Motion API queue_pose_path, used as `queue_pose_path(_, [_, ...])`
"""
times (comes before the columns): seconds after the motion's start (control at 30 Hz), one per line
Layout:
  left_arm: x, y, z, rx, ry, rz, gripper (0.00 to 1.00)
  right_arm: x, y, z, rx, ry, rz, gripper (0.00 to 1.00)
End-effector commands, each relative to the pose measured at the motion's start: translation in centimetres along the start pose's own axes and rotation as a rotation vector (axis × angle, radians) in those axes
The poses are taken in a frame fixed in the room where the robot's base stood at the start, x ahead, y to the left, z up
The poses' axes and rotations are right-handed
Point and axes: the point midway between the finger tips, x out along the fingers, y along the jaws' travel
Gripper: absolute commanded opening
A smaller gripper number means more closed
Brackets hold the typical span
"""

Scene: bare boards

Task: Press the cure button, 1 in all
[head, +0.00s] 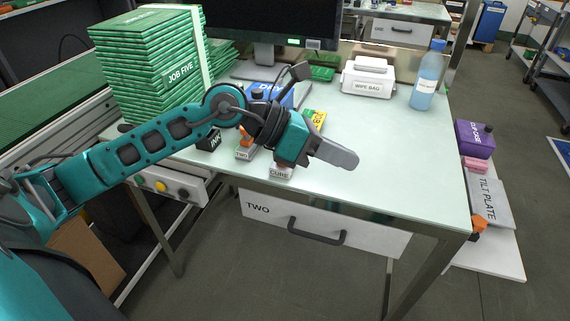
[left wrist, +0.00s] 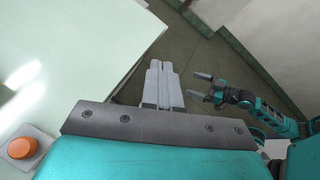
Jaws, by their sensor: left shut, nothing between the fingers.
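The cure button's small grey box, labelled CURE (head: 281,173), sits at the front edge of the pale table. My left gripper covers its top in the head view. My left gripper (head: 345,156) is shut and empty, its fingers pointing right past the box above the front edge. In the left wrist view its fingers (left wrist: 160,70) lie together. An orange button on a grey box (left wrist: 21,148) shows there at lower left, apart from the fingers; I cannot tell whether it is the cure one. My right gripper (left wrist: 201,86) shows there with its fingers apart, empty.
A green stack (head: 150,70), a wipe box (head: 367,78) and a bottle (head: 426,78) stand farther back. The table's right front is clear.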

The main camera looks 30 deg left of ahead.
Motion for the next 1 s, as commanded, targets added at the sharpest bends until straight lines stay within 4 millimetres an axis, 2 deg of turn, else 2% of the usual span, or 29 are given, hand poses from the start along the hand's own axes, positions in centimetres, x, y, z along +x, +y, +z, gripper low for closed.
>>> queue_pose_path(0.03, [-0.9, 1.8, -0.4, 0.118, 0.072, 0.089, 0.00, 0.5, -0.1, 0.4, -0.001, 0.004, -0.003, 0.95])
queue_pose_path(0.1, [-2.7, 4.2, -0.5, 0.251, 0.170, 0.213, 0.00, 0.7, -0.3, 0.5, 0.000, 0.005, -0.008, 0.95])
queue_pose_path(0.2, [-5.5, 7.2, -0.2, 0.394, 0.287, 0.379, 0.00, 1.1, -0.6, 0.7, 0.000, 0.007, -0.014, 0.95])
queue_pose_path(0.3, [-8.1, 9.2, 0.4, 0.478, 0.367, 0.505, 0.00, 1.3, -0.7, 0.6, 0.001, 0.012, -0.019, 0.95])
queue_pose_path(0.4, [-9.8, 10.3, 0.9, 0.523, 0.414, 0.587, 0.00, 1.4, -0.8, 0.5, 0.001, 0.016, -0.020, 0.95])
queue_pose_path(0.6, [-11.1, 11.0, 1.2, 0.552, 0.447, 0.644, 0.00, 1.3, -0.8, 0.3, 0.002, 0.019, -0.020, 0.95])
queue_pose_path(1.0, [-10.9, 11.1, 1.0, 0.550, 0.446, 0.641, 0.00, 1.4, -0.8, 0.7, 0.008, 0.013, -0.019, 0.95])
